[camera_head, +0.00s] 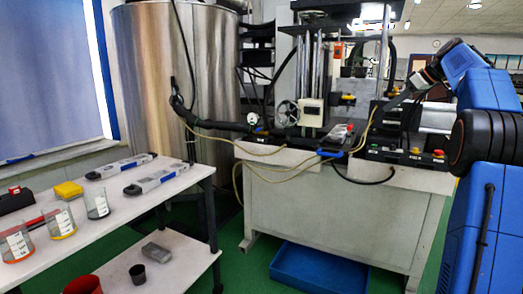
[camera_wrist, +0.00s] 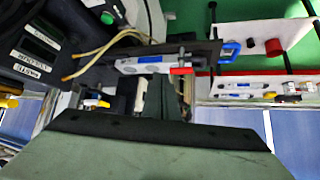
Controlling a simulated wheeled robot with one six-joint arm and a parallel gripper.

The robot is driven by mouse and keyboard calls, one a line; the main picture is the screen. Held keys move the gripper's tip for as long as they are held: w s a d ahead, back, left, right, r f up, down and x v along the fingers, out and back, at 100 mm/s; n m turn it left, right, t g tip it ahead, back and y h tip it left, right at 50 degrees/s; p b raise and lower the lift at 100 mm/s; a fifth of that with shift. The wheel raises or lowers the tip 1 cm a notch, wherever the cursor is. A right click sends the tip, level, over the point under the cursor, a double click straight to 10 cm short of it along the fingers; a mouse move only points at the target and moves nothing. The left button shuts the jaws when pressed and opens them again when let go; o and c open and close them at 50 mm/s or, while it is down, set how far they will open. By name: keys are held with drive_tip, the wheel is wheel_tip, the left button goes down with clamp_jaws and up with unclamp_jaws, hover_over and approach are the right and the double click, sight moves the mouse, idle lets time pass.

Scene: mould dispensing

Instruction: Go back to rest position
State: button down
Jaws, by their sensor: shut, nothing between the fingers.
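My gripper (camera_head: 392,104) is at the right of the head view, at the end of my blue arm, in front of the upper part of the machine. In the wrist view my gripper (camera_wrist: 163,98) shows as a dark grey-green body with its fingers together and nothing held. The exact fingertips are hard to make out against the dark machine parts in the head view.
The machine bench (camera_head: 330,205) stands ahead with hoses and a control box. A blue bin (camera_head: 320,270) lies on the green floor below it. A white table (camera_head: 110,220) at left holds beakers, a yellow box (camera_head: 68,190) and two long grey devices.

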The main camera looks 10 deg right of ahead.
drive_tip(key=s+a+f+m+g+h, duration=0.15)
drive_tip(key=s+a+f, duration=0.35)
drive_tip(key=s+a, duration=0.65)
drive_tip(key=s+a+f+m+g+h, duration=0.1)
drive_tip(key=s+a+f+m, duration=0.3)
drive_tip(key=s+a, duration=0.7)
drive_tip(key=s+a+f+h, duration=0.1)
drive_tip(key=s+a+f, duration=0.3)
drive_tip(key=s+f, duration=0.9)
drive_tip(key=s+a+f+m+h, duration=0.1)
drive_tip(key=s+a+f, duration=0.3)
drive_tip(key=s+f, duration=0.9)
drive_tip(key=shift+s+f+h, duration=0.2)
drive_tip(key=shift+s+h, duration=0.15)
drive_tip(key=shift+s, duration=0.4)
